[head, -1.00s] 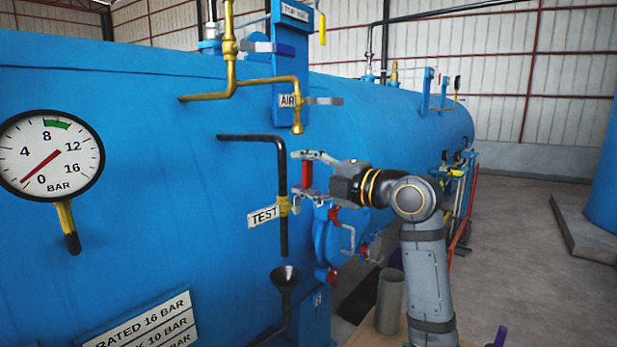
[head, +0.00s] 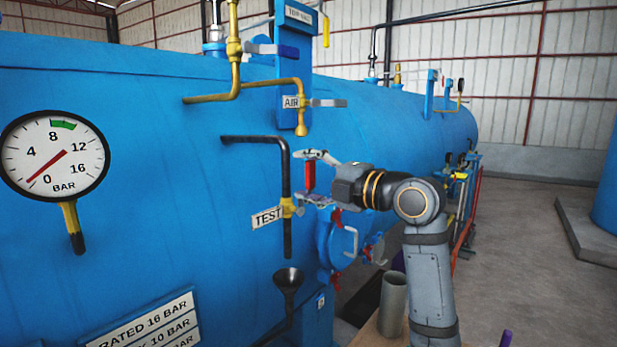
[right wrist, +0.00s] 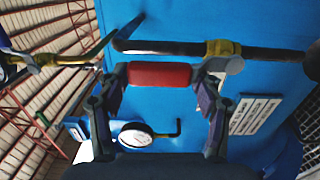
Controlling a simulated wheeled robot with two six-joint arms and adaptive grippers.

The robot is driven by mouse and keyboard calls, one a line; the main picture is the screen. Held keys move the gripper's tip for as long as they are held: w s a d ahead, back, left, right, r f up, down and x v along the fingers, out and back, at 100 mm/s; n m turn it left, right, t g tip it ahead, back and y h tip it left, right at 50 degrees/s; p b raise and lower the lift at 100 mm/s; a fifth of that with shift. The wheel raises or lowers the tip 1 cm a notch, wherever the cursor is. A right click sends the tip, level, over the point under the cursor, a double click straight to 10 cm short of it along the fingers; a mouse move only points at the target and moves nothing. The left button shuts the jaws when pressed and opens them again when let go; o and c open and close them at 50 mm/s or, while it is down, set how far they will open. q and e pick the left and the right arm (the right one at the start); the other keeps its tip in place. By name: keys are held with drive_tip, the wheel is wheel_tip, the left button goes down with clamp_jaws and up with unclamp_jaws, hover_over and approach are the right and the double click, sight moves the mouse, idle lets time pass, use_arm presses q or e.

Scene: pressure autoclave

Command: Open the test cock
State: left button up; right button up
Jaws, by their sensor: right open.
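The test cock (head: 287,207) is a brass valve on a black pipe, beside the white TEST label (head: 267,217). Its red handle (head: 309,178) stands upright to the right of the pipe in the head view. My right gripper (head: 311,176) is open, with one finger above the red handle and one below it. In the right wrist view the red handle (right wrist: 160,74) lies across between the open fingertips (right wrist: 162,88), and the brass cock (right wrist: 222,48) shows just beyond them. Whether a finger touches the handle I cannot tell. My left gripper is out of view.
A black funnel (head: 288,280) stands below the test pipe's end. The AIR pipe (head: 300,118) hangs above. A pressure gauge (head: 53,155) is at the left, its needle near 0. A grey cylinder (head: 392,303) stands near my right arm. The floor at the right is clear.

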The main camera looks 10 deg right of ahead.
drive_tip(key=v, duration=1.2)
idle(0.3)
